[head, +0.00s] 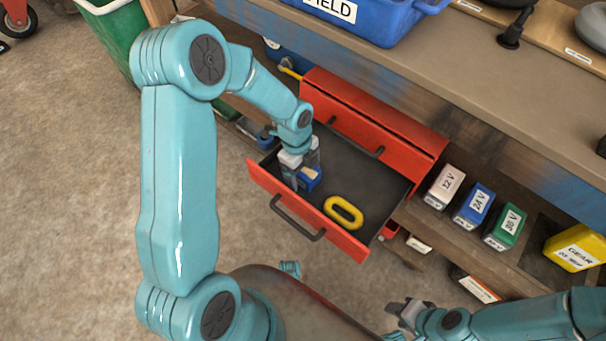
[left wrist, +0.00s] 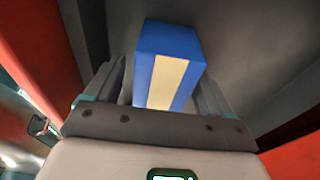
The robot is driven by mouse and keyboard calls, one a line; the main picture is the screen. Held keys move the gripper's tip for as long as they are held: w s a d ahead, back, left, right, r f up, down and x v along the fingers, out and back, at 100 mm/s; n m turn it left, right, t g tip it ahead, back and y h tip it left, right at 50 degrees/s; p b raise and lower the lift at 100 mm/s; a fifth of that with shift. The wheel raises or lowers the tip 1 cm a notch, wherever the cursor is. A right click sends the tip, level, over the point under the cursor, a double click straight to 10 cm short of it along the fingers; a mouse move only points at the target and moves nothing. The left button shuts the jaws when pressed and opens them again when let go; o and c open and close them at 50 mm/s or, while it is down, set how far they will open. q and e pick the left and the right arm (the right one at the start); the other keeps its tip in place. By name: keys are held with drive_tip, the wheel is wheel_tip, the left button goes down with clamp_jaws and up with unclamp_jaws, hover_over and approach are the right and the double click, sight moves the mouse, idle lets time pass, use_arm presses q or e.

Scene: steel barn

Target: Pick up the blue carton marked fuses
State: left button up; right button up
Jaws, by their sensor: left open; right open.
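A small blue carton with a cream label (head: 309,179) stands in the open red drawer (head: 347,241), near its left end. No writing on the label can be read. My left gripper (head: 300,180) reaches down into the drawer at the carton. In the left wrist view the carton (left wrist: 168,62) sits between the two fingers of the open left gripper (left wrist: 165,90). I cannot tell whether either finger touches it. My right gripper (head: 408,312) is at the bottom right of the head view, open and empty, away from the drawer.
A yellow ring (head: 344,212) lies in the drawer right of the carton. The drawer's walls and the red cabinet (head: 372,120) are close around my left gripper. Marked boxes, including a green one (head: 506,227), stand on the shelf at right. A blue bin (head: 372,18) sits on the bench above.

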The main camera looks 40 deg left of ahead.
use_arm(q)
drive_tip(key=shift+f, duration=0.35)
idle(0.4)
drive_tip(key=c, duration=1.1)
